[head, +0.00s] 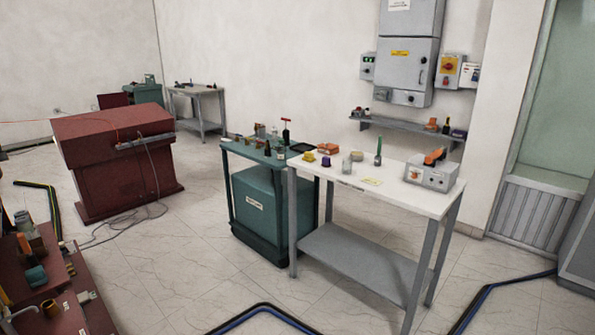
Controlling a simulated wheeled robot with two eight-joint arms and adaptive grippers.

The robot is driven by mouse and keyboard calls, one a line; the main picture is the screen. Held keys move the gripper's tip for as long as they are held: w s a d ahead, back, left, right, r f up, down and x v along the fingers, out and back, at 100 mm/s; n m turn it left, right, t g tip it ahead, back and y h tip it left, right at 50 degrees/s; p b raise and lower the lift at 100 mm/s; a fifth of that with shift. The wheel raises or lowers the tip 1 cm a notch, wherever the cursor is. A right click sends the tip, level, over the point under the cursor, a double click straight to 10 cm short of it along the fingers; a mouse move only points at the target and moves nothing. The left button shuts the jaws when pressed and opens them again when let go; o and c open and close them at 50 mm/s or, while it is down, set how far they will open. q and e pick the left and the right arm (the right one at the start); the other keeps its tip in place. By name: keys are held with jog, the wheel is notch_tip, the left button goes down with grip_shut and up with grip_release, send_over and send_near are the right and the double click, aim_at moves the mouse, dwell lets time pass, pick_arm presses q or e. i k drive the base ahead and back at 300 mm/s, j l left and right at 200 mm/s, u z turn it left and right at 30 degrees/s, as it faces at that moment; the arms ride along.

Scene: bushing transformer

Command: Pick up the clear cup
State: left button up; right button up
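A small pale, see-through-looking vessel (347,166) stands upright on the white tabletop (405,198) of the grey-legged workbench; it may be the clear cup, but it is too small to be sure. Another small pale item (280,153) stands on the green cart beside the bench and could also be a clear cup. Neither of my grippers is in view, and nothing in the picture is being held.
Yellow and purple items and a green-handled tool (378,152) stand near the vessel. A grey box (430,176) sits at the right end. The green cart (262,210) adjoins the bench's left. A red cabinet (115,165) stands left. Dark-blue floor cables (262,312) cross the foreground.

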aim_at(347, 166)
jog(key=i+j+z, duration=0.1)
jog(key=i, duration=0.35)
jog(key=i+j+z, duration=0.1)
jog(key=i, duration=0.35)
jog(key=i+j+z, duration=0.1)
jog(key=i+j, duration=0.15)
jog(key=i, duration=0.15)
jog(key=i+j, duration=0.2)
jog(key=i, duration=0.25)
jog(key=z, duration=0.05)
